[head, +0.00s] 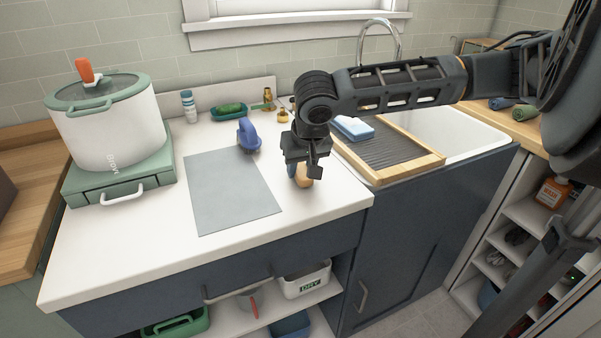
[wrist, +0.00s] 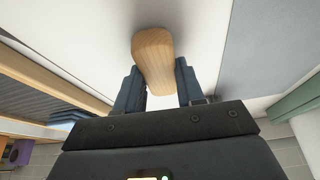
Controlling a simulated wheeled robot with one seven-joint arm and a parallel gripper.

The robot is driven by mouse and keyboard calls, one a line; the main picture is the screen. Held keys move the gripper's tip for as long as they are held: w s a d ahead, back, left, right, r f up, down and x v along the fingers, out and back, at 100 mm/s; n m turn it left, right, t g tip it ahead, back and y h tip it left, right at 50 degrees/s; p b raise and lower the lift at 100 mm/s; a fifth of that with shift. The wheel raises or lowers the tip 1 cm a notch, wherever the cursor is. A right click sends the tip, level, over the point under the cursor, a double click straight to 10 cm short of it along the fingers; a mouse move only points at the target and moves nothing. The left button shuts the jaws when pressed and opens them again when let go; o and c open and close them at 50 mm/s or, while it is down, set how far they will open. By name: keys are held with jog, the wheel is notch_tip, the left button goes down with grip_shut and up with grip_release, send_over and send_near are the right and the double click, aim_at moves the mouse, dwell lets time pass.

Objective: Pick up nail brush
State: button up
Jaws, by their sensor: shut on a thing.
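The nail brush (wrist: 154,58) shows in the wrist view as a rounded wooden block between my two fingers. My gripper (wrist: 158,80) is shut on it, with one dark blue finger on each side. In the head view my gripper (head: 301,172) points down over the right part of the white counter. The nail brush (head: 303,181) shows there as a small tan piece below it, partly hidden by the gripper. I cannot tell whether the brush touches the counter. Its bristles are not clearly seen.
A grey mat (head: 230,190) lies left of my gripper, with a blue iron-like object (head: 248,135) by its far edge. A wood-framed washboard (head: 398,150) and the sink (head: 450,135) are to the right. A white pot (head: 112,125) stands on a green case (head: 120,180) at left.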

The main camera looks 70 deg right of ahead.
aim_at(301, 169)
jog(key=shift+r, duration=0.1)
notch_tip(301, 169, up, 10)
jog(key=shift+f, duration=0.1)
dwell(0.5)
